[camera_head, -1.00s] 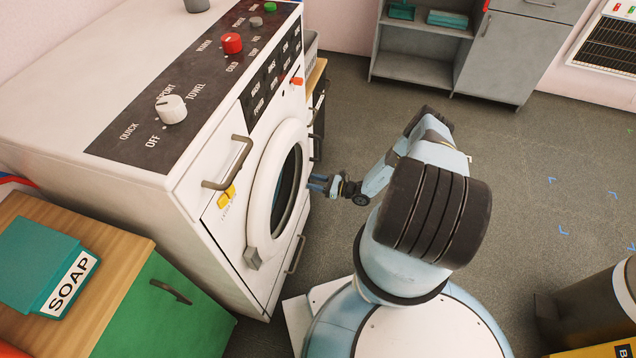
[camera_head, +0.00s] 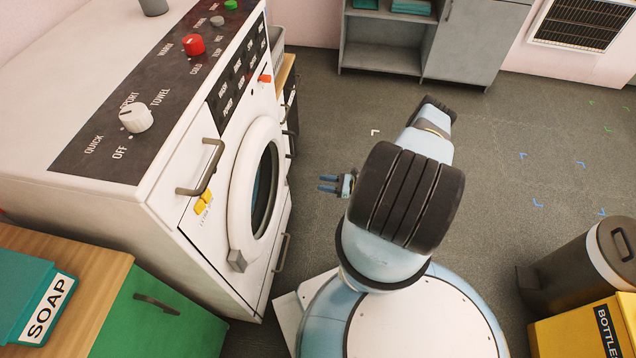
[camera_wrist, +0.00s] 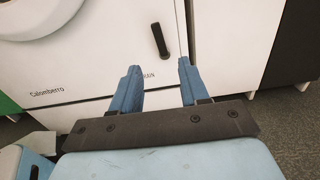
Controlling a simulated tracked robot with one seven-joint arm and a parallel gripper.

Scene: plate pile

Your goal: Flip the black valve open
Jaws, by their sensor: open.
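My gripper (camera_head: 321,184) is open and empty, its two blue fingers pointing left toward the front of the white washing machine (camera_head: 75,210), with a gap between. In the wrist view my open gripper (camera_wrist: 159,67) faces the machine's lower front panel (camera_wrist: 90,70). A black elongated handle (camera_wrist: 160,40), slightly tilted, sits on that panel just beyond the fingertips and apart from them. I cannot tell for sure whether it is the black valve. In the head view a dark handle (camera_head: 281,253) shows low on the machine's front.
The round door (camera_head: 243,190) is shut. A bin (camera_head: 585,262) stands at right. Floor behind is clear.

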